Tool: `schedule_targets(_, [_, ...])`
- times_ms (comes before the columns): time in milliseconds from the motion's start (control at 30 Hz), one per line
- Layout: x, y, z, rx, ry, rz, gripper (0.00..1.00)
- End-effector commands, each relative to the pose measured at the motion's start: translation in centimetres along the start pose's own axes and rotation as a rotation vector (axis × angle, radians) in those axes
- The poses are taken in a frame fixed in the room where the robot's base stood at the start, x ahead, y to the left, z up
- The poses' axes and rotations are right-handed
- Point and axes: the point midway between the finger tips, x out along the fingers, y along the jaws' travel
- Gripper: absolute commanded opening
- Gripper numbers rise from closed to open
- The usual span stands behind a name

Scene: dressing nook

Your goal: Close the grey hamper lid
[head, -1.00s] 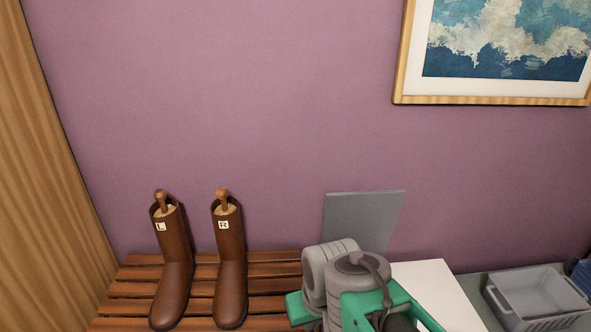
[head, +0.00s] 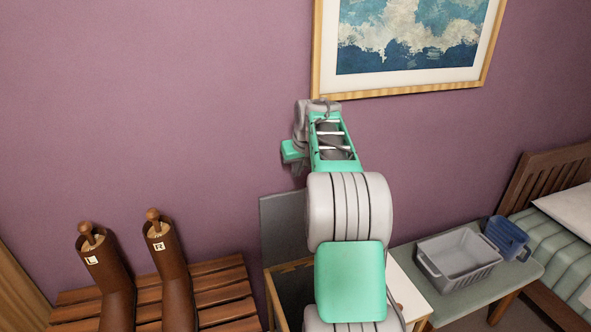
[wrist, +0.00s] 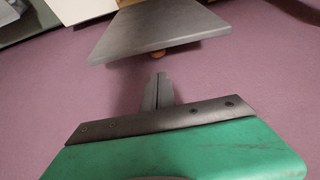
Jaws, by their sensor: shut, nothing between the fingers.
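The grey hamper lid (head: 283,225) stands upright and open against the wall in the head view. Below it is the hamper (head: 272,300), with a light wooden rim and dark inside, partly hidden by my arm. In the wrist view the lid (wrist: 155,30) is a flat grey panel at the top, with a small wooden-coloured piece (wrist: 159,53) at its edge. My gripper (wrist: 159,77) is shut and empty, its tips near that edge with a visible gap in the picture. In the head view my arm hides the fingertips, and the wrist is above the lid.
Brown boots (head: 174,265) stand on a slatted bench (head: 225,290) at left. A framed picture (head: 400,88) hangs above.

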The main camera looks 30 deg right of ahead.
Motion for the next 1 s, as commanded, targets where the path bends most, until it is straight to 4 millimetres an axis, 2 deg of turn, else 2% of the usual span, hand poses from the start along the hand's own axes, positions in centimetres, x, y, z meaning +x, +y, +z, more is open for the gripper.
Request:
schedule_targets(200, [4.5, 0.0, 0.1, 0.001, -0.005, -0.001, 0.00])
schedule_targets(400, [7.2, 0.0, 0.0, 0.002, -0.001, 0.000, 0.00])
schedule_targets(567, [7.9, 0.0, 0.1, 0.001, -0.001, 0.001, 0.00])
schedule_targets(1000, [7.9, 0.6, 0.6, 0.010, 0.018, 0.006, 0.00])
